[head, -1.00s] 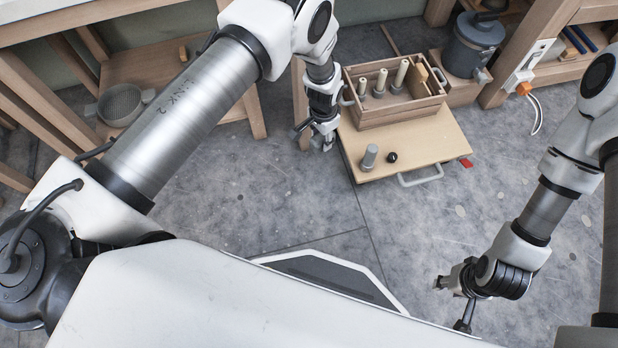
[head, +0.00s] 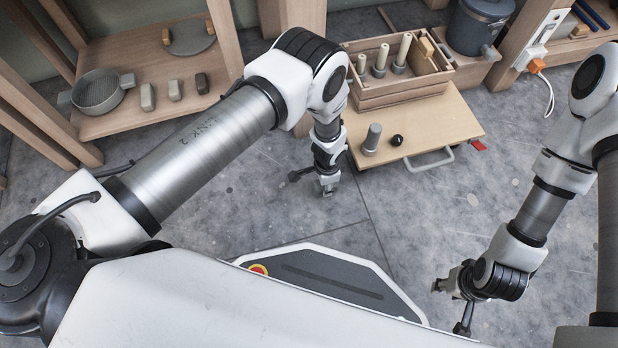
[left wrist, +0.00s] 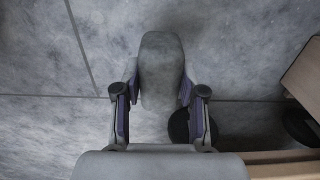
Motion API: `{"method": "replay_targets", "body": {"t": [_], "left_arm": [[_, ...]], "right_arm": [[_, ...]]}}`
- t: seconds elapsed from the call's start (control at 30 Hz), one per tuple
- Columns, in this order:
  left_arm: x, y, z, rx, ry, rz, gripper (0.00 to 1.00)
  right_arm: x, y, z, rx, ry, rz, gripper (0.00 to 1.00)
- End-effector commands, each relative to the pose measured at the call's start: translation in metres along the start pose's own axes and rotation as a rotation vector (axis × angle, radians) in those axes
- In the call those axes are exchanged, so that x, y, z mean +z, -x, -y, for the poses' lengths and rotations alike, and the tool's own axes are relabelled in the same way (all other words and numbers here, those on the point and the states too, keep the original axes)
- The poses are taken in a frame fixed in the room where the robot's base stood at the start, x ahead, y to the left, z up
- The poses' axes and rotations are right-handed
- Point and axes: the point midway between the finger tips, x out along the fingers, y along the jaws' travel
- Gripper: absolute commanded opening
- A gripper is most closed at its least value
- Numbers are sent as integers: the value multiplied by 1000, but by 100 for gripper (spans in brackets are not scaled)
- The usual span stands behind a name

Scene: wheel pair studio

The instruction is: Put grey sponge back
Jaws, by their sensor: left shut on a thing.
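My left gripper (head: 328,188) hangs over the bare floor, left of the low wooden board. In the left wrist view its fingers (left wrist: 160,110) are shut on a grey, rounded, long block (left wrist: 161,65), which looks like the grey sponge. In the head view the held block is too small to make out. Several small grey blocks, among them a pale one (head: 147,97) and a darker one (head: 202,83), stand in a row on the wooden shelf (head: 130,62) at upper left. My right gripper (head: 455,290) is low at the right, over the floor; its fingers are unclear.
A grey strainer (head: 98,92) and a round lid (head: 190,37) lie on the shelf. A wooden crate (head: 400,95) with pegs stands on the board (head: 440,122), beside a grey cylinder (head: 372,139) and a black knob (head: 397,140). A dark pot (head: 478,28) stands behind. Floor between is clear.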

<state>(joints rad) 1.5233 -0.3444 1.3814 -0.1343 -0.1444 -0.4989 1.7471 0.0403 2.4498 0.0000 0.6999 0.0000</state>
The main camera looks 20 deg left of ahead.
Motion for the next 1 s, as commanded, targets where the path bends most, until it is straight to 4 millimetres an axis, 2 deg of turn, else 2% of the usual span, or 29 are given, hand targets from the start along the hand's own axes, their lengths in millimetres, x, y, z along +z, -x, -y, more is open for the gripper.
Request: {"method": "replay_targets", "body": {"t": [0.03, 0.1, 0.2, 0.3, 0.53, 0.73, 0.87, 0.9, 0.97, 1.0], "left_arm": [[6, 0, 17, -2, 8, -1, 1], [14, -4, 38, -2, 7, -2, 1], [22, -6, 61, -2, 4, -2, 1], [27, -6, 72, 0, 2, 0, 1], [28, -42, 74, 0, -1, 0, 1], [27, -38, 74, 0, -1, 0, 2], [28, -42, 74, 0, -1, 0, 1], [28, -42, 74, 0, -1, 0, 44], [27, -41, 74, 0, -1, 0, 65], [27, -41, 74, 0, -1, 0, 66]], "right_arm": [[-2, -1, 0, 0, 0, -4, 40], [-2, -7, 0, 0, -1, -5, 40], [-2, -15, 0, 0, -3, -5, 40], [-2, -18, 0, 0, -4, -6, 40], [-4, -48, -1, 1, -10, -9, 40], [-4, -44, -1, 1, -10, -11, 40], [-4, -47, -1, 1, -10, -10, 40], [-4, -47, -1, 1, -11, -10, 40], [-4, -46, -1, 1, -10, -10, 40], [-4, -46, -1, 1, -11, -10, 40]]}}
